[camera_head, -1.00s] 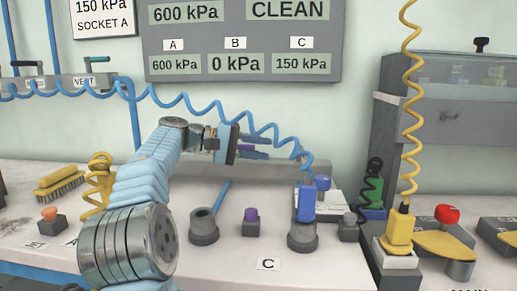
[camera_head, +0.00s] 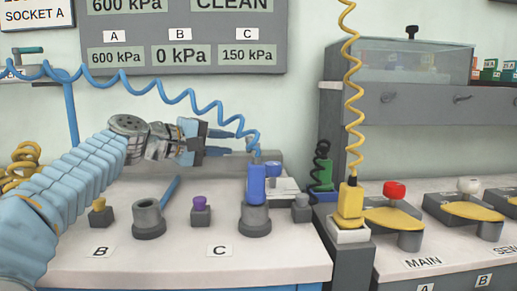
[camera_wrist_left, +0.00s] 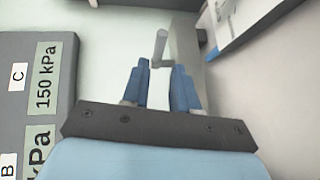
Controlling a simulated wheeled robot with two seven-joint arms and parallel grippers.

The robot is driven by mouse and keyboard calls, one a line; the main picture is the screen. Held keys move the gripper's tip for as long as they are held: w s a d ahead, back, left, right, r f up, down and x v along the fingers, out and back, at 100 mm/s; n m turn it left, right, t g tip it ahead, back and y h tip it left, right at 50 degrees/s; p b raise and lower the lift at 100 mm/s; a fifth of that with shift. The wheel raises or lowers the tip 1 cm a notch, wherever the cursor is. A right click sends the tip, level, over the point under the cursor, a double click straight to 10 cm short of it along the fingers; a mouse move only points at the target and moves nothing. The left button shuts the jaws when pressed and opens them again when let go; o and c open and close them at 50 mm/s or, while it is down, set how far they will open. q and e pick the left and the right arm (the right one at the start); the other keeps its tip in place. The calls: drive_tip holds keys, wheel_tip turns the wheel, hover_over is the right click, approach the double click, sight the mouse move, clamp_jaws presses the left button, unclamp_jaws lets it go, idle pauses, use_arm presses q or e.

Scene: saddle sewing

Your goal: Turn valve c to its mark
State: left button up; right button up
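The C label (camera_head: 218,250) lies on the bench front, below a purple knob (camera_head: 200,203) and a blue plug (camera_head: 256,184) seated upright in a grey socket. I cannot tell for sure which part is valve c, and no mark is readable. My left gripper (camera_head: 240,141) is above the back of the bench, fingers pointing right, near the blue coiled hose. In the left wrist view its two blue fingers (camera_wrist_left: 158,85) are apart, with nothing between them. A small grey crank-like handle (camera_wrist_left: 160,45) shows just beyond the fingertips, beside a grey bar. My right gripper is out of view.
The wall panel (camera_head: 185,35) reads A 600, B 0 and C 150 kPa. A blue coiled hose (camera_head: 175,97) crosses behind my left arm. A yellow plug (camera_head: 350,200) on a yellow coil stands right of the bench. An empty grey socket (camera_head: 148,218) stands near the B label.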

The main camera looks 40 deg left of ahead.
sight(251, 144)
use_arm(q)
drive_tip(key=x, duration=1.1)
drive_tip(key=shift+w+f+p, duration=0.1)
drive_tip(key=shift+w+p, duration=0.2)
drive_tip(key=shift+w, duration=0.05)
clamp_jaws()
